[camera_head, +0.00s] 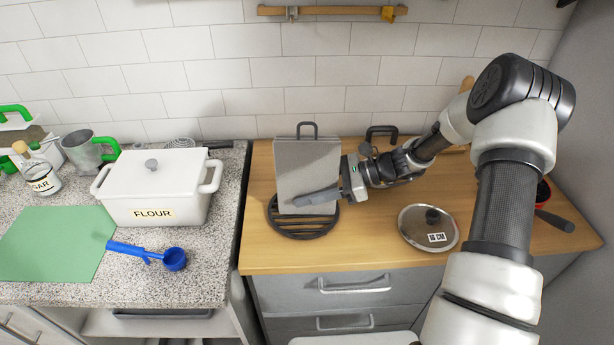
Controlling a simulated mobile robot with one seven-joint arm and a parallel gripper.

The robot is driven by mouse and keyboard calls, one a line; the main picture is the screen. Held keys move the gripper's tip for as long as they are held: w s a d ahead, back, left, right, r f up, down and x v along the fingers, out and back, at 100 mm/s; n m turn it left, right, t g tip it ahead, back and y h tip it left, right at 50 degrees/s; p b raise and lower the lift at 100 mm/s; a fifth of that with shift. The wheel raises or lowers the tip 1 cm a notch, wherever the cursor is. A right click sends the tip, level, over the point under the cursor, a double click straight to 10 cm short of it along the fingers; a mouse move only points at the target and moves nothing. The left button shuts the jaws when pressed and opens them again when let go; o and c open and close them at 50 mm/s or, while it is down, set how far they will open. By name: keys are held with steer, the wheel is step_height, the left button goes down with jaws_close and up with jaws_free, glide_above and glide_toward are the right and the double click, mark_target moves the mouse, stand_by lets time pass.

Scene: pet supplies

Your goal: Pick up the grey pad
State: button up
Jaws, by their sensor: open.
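A grey rectangular slab (307,161) with a dark loop handle on top stands upright near the back of the wooden counter. A dark grey round slatted pad (291,229) lies flat at its foot. I cannot tell for sure which of them is the grey pad. My gripper (312,198) is open and reaches in from the right, pointing left. Its fingers lie in front of the slab's lower part and above the slatted pad. Contact with either cannot be made out. My fingers hide part of the slab's lower face.
A steel lid (414,229) lies right of the slatted pad. A white flour box (135,185), a blue scoop (174,259) and a green mat (50,245) are on the speckled counter at left. The wooden counter's front (300,260) is clear.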

mark_target(307, 160)
steer(key=shift+c, duration=0.5)
jaws_close()
step_height(307, 160, up, 10)
stand_by(0.3)
